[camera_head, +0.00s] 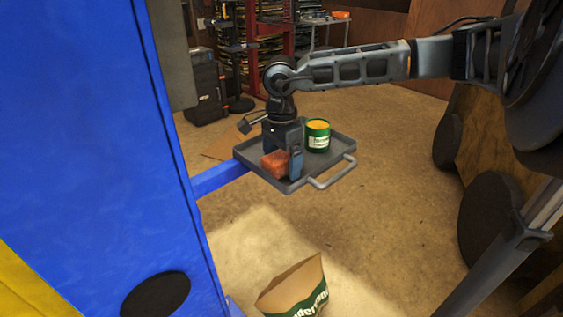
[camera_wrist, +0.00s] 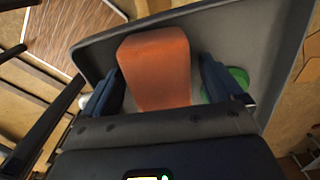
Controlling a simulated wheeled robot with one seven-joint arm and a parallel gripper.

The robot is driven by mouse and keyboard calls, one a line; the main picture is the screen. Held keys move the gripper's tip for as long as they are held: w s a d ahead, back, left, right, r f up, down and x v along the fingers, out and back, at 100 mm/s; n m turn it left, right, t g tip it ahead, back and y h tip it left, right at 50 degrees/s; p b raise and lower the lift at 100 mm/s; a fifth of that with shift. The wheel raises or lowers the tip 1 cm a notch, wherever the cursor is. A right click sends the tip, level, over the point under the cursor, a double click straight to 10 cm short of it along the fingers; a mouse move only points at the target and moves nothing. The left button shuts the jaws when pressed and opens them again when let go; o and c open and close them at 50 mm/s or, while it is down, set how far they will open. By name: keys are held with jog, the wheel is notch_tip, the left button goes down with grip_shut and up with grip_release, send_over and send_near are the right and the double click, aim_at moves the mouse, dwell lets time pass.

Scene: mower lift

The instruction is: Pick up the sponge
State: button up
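The orange-red sponge (camera_head: 273,164) lies on a dark grey tray (camera_head: 341,150). In the wrist view the sponge (camera_wrist: 156,68) sits between my two blue fingers. My gripper (camera_head: 284,160) points down over the tray. In the wrist view my gripper (camera_wrist: 161,72) is open around the sponge. The left finger is close to the sponge's side, and whether it touches is unclear. A narrow gap shows between the sponge and the right finger. The sponge's near end is hidden by the gripper body.
A green can (camera_head: 317,138) with a yellow top stands on the tray beside my gripper. The tray has a raised rim and a handle (camera_head: 332,173), and a blue bar (camera_head: 218,177) meets its left side. A paper bag (camera_head: 297,287) stands on the floor below. A blue panel (camera_head: 90,130) fills the left.

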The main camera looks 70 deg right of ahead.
aim_at(285, 155)
jog(key=c, duration=1)
jog(key=shift+r, duration=0.5)
jog(key=r, duration=0.1)
jog(key=r+b, duration=0.1)
jog(key=r, duration=0.1)
jog(key=shift+s+r, duration=0.2)
jog(key=shift+s, duration=0.15)
jog(key=s+a+r+b, duration=0.2)
jog(key=s+r, duration=0.4)
jog(key=s, duration=0.4)
jog(key=shift+s+a+r, duration=0.2)
jog(key=shift+a+r, duration=0.15)
jog(key=shift+a, duration=0.5)
